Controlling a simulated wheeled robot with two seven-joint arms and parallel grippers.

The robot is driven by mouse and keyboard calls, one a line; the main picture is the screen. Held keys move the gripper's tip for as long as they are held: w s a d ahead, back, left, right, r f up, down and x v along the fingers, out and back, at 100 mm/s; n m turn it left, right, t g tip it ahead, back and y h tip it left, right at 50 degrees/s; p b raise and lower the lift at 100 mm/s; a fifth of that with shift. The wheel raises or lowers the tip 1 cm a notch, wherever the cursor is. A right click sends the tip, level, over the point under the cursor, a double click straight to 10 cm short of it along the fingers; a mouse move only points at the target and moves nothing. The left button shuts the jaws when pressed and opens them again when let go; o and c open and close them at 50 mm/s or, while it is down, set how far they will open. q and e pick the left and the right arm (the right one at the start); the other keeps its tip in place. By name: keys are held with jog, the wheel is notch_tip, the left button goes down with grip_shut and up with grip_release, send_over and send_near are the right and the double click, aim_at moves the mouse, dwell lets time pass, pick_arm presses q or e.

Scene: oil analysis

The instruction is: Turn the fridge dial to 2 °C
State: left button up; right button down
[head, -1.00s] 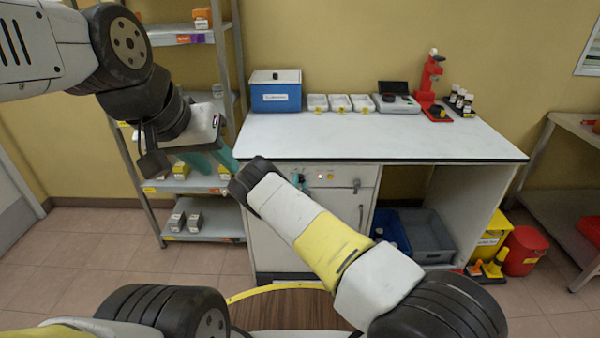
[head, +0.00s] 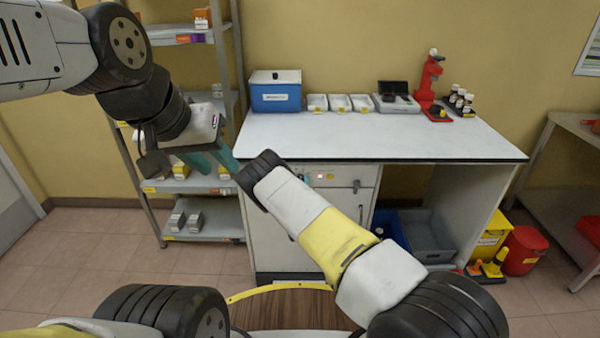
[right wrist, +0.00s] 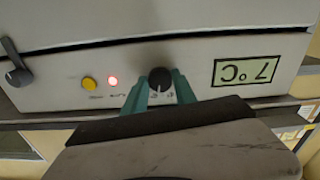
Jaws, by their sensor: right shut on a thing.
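The fridge (head: 345,178) is the white unit under the left part of the worktop, with a control panel along its top. In the right wrist view, upside down, the black dial (right wrist: 160,80) sits between the teal fingers of my right gripper (right wrist: 160,88), which is shut on it. A lit red lamp (right wrist: 112,80) and a yellow button (right wrist: 89,83) are beside the dial. My left gripper (head: 210,161) hangs open and empty near the shelves.
A black latch handle (right wrist: 16,66) is on the panel's far end. The worktop (head: 400,140) holds a blue box (head: 275,97), white trays, a red instrument (head: 429,80) and bottles. Grey and blue bins (head: 428,238) stand below. A metal shelf rack (head: 210,230) is at left.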

jog(key=shift+n, duration=8.1)
jog(key=c, duration=1)
grip_release()
jog(key=shift+s, duration=0.1)
jog(key=s, duration=0.7)
jog(key=shift+s, duration=0.35)
